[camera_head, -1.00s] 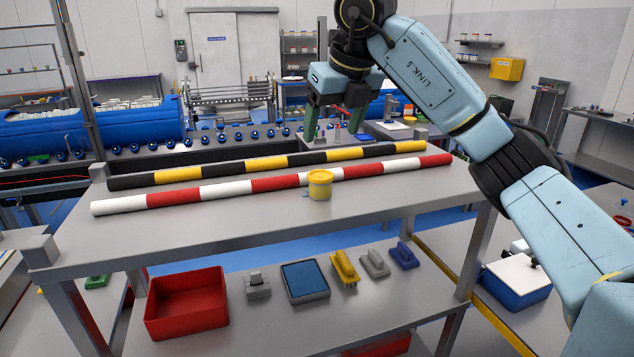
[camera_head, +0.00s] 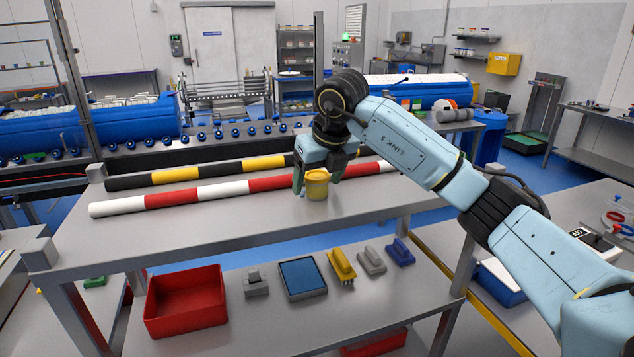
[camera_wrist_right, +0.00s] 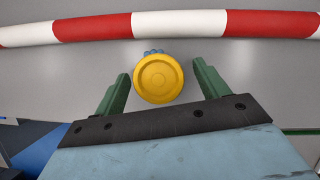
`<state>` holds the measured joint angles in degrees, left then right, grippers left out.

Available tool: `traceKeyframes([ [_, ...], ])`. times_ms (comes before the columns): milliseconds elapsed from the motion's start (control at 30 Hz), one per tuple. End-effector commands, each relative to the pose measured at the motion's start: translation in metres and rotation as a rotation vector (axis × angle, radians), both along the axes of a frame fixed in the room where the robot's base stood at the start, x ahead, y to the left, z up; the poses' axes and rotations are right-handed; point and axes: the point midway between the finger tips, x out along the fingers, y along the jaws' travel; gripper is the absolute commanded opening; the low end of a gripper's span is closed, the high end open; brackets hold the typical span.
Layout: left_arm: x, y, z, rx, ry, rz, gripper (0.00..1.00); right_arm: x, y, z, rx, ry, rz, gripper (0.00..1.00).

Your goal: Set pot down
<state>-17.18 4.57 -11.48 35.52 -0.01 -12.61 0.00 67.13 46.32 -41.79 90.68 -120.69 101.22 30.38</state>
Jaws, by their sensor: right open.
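A small yellow pot (camera_head: 316,186) with a lid stands upright on the grey metal table (camera_head: 240,222). In the right wrist view its round yellow lid (camera_wrist_right: 158,78) shows from above. My right gripper (camera_head: 317,184) is open, with its green fingers lowered to either side of the pot. In the right wrist view the fingers (camera_wrist_right: 158,85) stand left and right of the pot, with a gap on each side. My left gripper is not in view.
A red-and-white bar (camera_head: 222,190) lies just behind the pot, and a black-and-yellow bar (camera_head: 210,171) lies behind that. A lower shelf holds a red bin (camera_head: 186,303), a blue pad (camera_head: 302,277) and brushes. The table's front left is clear.

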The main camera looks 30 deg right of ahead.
Motion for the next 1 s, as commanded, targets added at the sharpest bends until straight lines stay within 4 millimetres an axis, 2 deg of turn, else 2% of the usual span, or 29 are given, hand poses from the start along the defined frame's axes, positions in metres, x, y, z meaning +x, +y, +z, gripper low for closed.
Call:
traceKeyframes([
  [200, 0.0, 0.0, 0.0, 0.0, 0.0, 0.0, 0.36, 0.0, 0.0, -0.001, 0.001, -0.001, 0.0, 0.74],
  [600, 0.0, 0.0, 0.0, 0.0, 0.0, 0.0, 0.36, 0.0, 0.0, 0.0, 0.001, -0.001, 0.0, 0.22],
  [833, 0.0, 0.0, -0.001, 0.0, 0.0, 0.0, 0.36, 0.001, 0.0, 0.003, 0.001, -0.002, 0.0, 0.21],
  [1000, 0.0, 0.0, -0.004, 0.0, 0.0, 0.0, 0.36, 0.001, 0.001, 0.026, 0.002, -0.006, 0.002, 0.21],
])
